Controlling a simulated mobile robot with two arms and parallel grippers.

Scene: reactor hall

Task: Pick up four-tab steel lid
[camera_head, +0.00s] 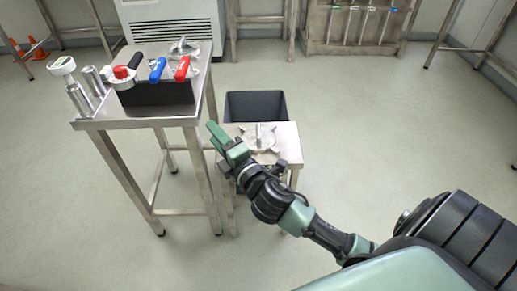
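A steel lid with tabs and an upright centre handle (259,138) lies flat on a small low steel stand (287,130). My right gripper (214,132) reaches in from the lower right, with its green fingers pointing left, past the lid's left side. It looks empty, and appears apart from the lid. The fingers overlap in this view, so their gap cannot be judged. My wrist covers the front part of the stand. My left gripper is not in view.
A taller steel table (140,116) stands at the left, close to my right gripper. It holds a black box (158,93) with red and blue-handled valves, metal cylinders and another steel part (184,47). A dark bin (256,106) sits behind the low stand. The floor at right is clear.

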